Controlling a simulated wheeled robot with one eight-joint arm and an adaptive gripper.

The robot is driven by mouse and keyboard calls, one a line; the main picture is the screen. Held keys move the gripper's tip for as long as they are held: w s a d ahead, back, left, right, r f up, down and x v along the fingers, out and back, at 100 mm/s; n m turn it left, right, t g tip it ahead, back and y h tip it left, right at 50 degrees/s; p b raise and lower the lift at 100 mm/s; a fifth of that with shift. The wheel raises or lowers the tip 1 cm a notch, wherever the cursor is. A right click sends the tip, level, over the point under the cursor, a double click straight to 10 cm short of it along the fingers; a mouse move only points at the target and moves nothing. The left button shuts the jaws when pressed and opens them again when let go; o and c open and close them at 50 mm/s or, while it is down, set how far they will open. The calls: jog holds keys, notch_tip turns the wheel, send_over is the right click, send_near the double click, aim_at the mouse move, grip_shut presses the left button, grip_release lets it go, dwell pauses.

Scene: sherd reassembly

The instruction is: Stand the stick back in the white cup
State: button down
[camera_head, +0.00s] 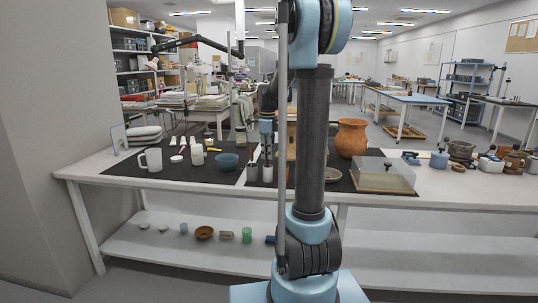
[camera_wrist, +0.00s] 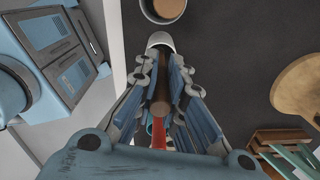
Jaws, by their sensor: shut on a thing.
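My gripper (camera_wrist: 162,72) is shut on a stick (camera_wrist: 162,92). The stick has a brown shaft and a red part nearer the wrist. A white cup (camera_wrist: 160,39) shows just beyond the fingertips in the wrist view, partly hidden by them and the stick. In the head view my gripper (camera_head: 266,138) points down above the white cup (camera_head: 267,174), which stands on the dark mat. Whether the stick's lower end is inside the cup or only over it I cannot tell.
A grey cup (camera_head: 252,173) with tan contents stands close beside the white cup. An orange jar (camera_head: 351,138) and a clear box (camera_head: 384,176) are to the right.

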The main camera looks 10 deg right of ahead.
jog(key=c, duration=1.6)
grip_release()
jog(key=shift+r, duration=0.1)
notch_tip(320, 180, up, 12)
jog(key=shift+f, duration=0.15)
jog(key=s+f+n, duration=0.7)
jog(key=s+n, duration=0.1)
jog(key=s, duration=0.3)
jog(key=s+f+n+t, duration=0.1)
jog(key=s+f+n, duration=0.7)
jog(key=s, duration=0.4)
jog(key=s+f+n+t, duration=0.1)
jog(key=s+f+n, duration=0.7)
jog(key=s, duration=0.3)
jog(key=shift+s+d+f, duration=0.25)
jog(key=shift+s+d, duration=0.05)
jog(key=shift+d, duration=0.05)
